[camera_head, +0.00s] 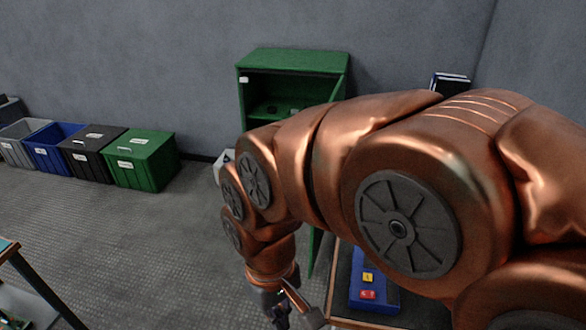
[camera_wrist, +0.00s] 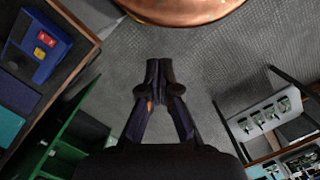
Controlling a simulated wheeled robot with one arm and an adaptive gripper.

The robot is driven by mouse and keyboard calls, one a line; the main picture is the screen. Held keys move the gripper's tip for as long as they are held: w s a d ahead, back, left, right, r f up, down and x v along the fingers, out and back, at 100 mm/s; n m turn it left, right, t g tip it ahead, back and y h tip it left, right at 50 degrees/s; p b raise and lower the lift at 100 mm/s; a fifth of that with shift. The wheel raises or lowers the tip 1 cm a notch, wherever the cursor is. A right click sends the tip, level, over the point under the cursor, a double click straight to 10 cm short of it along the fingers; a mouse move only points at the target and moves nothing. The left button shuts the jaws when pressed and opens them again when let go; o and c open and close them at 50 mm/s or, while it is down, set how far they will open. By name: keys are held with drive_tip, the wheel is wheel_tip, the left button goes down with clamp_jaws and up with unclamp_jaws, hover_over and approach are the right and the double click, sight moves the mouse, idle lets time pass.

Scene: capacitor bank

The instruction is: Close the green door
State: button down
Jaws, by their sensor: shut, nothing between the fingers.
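The green cabinet (camera_head: 300,58) stands against the back wall with its front open, showing a shelf inside. My copper arm hides most of its lower part. A thin green strip (camera_head: 313,255), seemingly the open door's edge, shows below my arm. In the wrist view a green panel (camera_wrist: 62,133) lies at the lower left; I cannot tell whether it is the door or the cabinet body. My gripper (camera_head: 282,312) hangs low in front of the cabinet. In the wrist view its fingertips (camera_wrist: 159,68) are together and empty, above the floor, apart from the green panel.
A table with a blue box with yellow and red buttons (camera_head: 369,280) is right of my gripper. A workbench (camera_head: 20,275) is at the lower left. The floor between is clear.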

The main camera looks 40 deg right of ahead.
drive_tip(key=w+d+r+t+y+b, duration=0.1)
drive_tip(key=w+d+t+y+b, duration=0.2)
drive_tip(key=w, duration=1.7)
drive_tip(key=w+d+f+m+t+b, duration=0.1)
drive_tip(key=w+d+m+t+b, duration=0.2)
drive_tip(key=w+d, duration=0.9)
drive_tip(key=w+d+f+m+t+b, duration=0.1)
drive_tip(key=w+d+f+m+b, duration=0.15)
drive_tip(key=d, duration=0.55)
drive_tip(key=w+d+f+m+t+b, duration=0.1)
drive_tip(key=w+d+f, duration=0.25)
drive_tip(key=d, duration=0.55)
drive_tip(key=s+d+f+m+t+h+b, duration=0.1)
drive_tip(key=s+d+f+m+h, duration=0.15)
drive_tip(key=d, duration=0.85)
drive_tip(key=s+d+f+m+h+b, duration=0.15)
drive_tip(key=d+f, duration=0.25)
drive_tip(key=d, duration=0.7)
drive_tip(key=w+a+f+p, duration=0.1)
drive_tip(key=w+f, duration=0.7)
drive_tip(key=shift+w+a+n, duration=0.15)
drive_tip(key=shift+a+n, duration=0.15)
drive_tip(key=shift+n, duration=0.05)
